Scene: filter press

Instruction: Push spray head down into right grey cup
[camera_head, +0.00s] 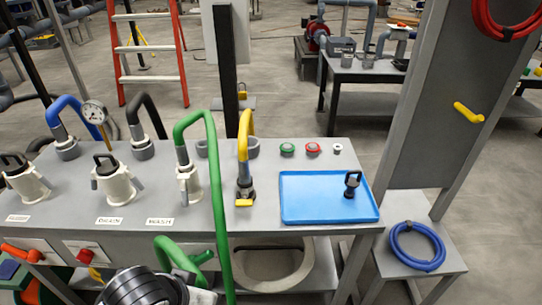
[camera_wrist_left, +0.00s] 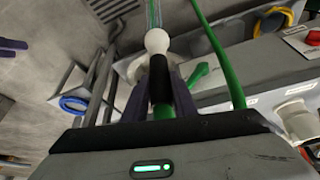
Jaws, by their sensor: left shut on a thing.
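In the left wrist view my left gripper (camera_wrist_left: 160,76) is shut on the spray head (camera_wrist_left: 157,42), which has a white ball end above a black grip, with green below it. Thin pale lines run up from the ball. Two grey cups stand at the back of the bench in the head view. The right grey cup (camera_head: 253,150) is partly hidden by the yellow hose (camera_head: 246,125). The left grey cup (camera_head: 202,149) stands beside the green hose (camera_head: 210,140). The spray head is apart from the cups. My right gripper is in neither view.
The green hose arches over the grey bench (camera_head: 130,206) and hangs down its front. White fittings (camera_head: 113,180) stand at left. A blue tray (camera_head: 300,212) holds a black fitting (camera_head: 351,184). A grey post and board (camera_head: 430,100) rise at right, near a coiled blue hose (camera_head: 417,246).

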